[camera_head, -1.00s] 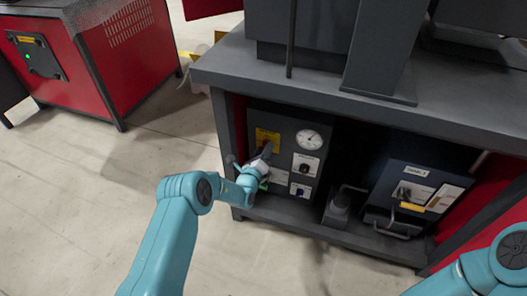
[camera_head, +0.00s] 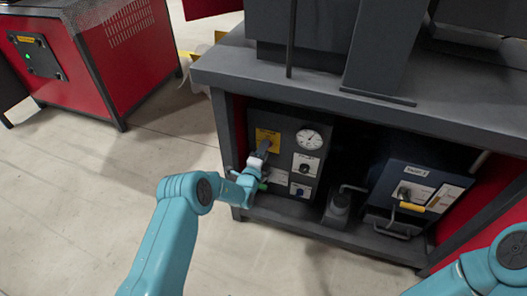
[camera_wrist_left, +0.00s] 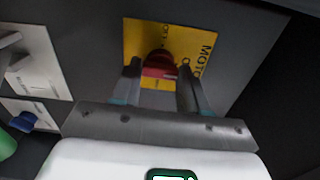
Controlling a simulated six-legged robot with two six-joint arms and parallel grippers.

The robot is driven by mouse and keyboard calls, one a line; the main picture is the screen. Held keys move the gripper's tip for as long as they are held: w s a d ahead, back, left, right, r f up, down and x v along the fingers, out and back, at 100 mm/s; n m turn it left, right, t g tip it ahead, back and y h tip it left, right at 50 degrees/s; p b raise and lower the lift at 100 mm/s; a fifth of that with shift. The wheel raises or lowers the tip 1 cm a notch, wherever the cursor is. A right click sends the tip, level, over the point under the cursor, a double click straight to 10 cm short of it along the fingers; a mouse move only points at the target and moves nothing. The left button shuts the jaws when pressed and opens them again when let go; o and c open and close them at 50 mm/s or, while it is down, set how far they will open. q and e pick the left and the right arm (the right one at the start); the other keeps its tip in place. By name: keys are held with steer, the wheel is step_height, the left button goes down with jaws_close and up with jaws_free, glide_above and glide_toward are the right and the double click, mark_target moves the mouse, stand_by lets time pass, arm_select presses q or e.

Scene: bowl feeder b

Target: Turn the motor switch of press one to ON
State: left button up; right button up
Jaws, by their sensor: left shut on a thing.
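The motor switch is a red knob (camera_wrist_left: 160,65) on a yellow plate (camera_wrist_left: 200,45) marked "MOTO" in the left wrist view. The plate (camera_head: 267,136) also shows in the head view, on the left part of the dark control panel (camera_head: 288,122) under the bench. My left gripper (camera_wrist_left: 160,82) is shut on the red knob, one finger on each side. In the head view my left gripper (camera_head: 262,150) covers the knob. Of my right arm only a teal part shows at the lower right; its gripper is out of view.
A round gauge (camera_head: 309,139) and two smaller switch plates sit right of the motor switch. A blue knob (camera_wrist_left: 22,121) shows in the left wrist view. A dark box (camera_head: 415,185) stands further right under the bench top (camera_head: 300,80).

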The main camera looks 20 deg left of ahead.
stand_by(0.4)
arm_select(q)
steer(key=o, duration=1.1)
steer(key=shift+c, duration=0.2)
steer(key=s+p, duration=0.6)
steer(key=s, duration=1)
steer(key=shift+s+a, duration=0.2)
steer(key=shift+a, duration=0.05)
